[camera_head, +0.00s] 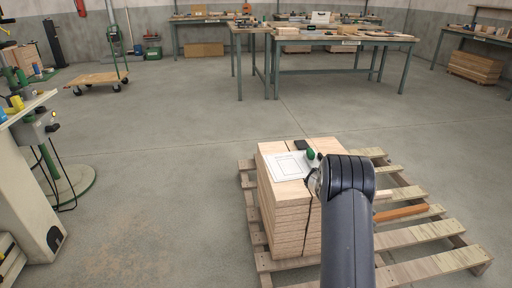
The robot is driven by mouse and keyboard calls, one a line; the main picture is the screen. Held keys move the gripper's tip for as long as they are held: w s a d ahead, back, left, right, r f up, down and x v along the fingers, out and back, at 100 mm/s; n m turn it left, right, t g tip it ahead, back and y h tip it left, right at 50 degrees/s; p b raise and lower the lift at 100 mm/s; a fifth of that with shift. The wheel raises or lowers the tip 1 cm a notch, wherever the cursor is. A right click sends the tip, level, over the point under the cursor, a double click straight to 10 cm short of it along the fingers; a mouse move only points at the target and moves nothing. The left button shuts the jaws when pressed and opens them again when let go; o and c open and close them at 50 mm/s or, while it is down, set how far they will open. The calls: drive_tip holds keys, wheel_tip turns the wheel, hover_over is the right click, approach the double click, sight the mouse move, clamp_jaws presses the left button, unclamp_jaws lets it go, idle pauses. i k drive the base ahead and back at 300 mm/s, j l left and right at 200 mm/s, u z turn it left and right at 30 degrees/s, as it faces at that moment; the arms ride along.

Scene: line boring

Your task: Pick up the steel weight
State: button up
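A stack of pale boards (288,226) sits on a wooden pallet (440,263). A white paper sheet (288,166) lies on top. A small dark block (301,145) lies near the stack's back edge; it may be the steel weight, but it is too small to be sure. A small green object (311,154) shows beside the dark block. My arm reaches over the stack's right side, and a small part of my gripper (314,181) shows at the arm's left edge. My arm hides the fingers, and whether they hold anything cannot be seen.
An orange-brown wooden bar (402,213) lies on the pallet, right of my arm. A machine (28,180) stands at the left. A flat cart (98,80) and workbenches (345,41) stand farther back. The concrete floor between is clear.

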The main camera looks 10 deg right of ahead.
sight(301, 145)
drive_tip(key=j+u, duration=0.25)
drive_tip(key=j, duration=0.2)
drive_tip(key=i+j+u, duration=0.2)
drive_tip(key=j, duration=0.25)
drive_tip(key=i+j+u, duration=0.1)
drive_tip(key=j+u, duration=0.15)
drive_tip(key=j, duration=0.2)
drive_tip(key=i+j+z, duration=0.1)
drive_tip(key=i, duration=0.4)
drive_tip(key=i+j+z, duration=0.15)
drive_tip(key=i+j, duration=0.2)
drive_tip(key=i, duration=0.15)
drive_tip(key=i+j+z, duration=0.1)
drive_tip(key=i+j, duration=0.25)
drive_tip(key=i, duration=0.15)
drive_tip(key=i+z, duration=0.3)
drive_tip(key=i, duration=0.5)
drive_tip(key=i+j+z, duration=0.25)
drive_tip(key=i, duration=0.6)
drive_tip(key=i+l+z, duration=0.15)
drive_tip(key=z, duration=0.25)
drive_tip(key=i+z, duration=0.55)
drive_tip(key=z, duration=0.2)
drive_tip(key=i+z, duration=0.25)
drive_tip(key=z, duration=0.15)
drive_tip(key=i+z, duration=0.3)
drive_tip(key=i, duration=0.1)
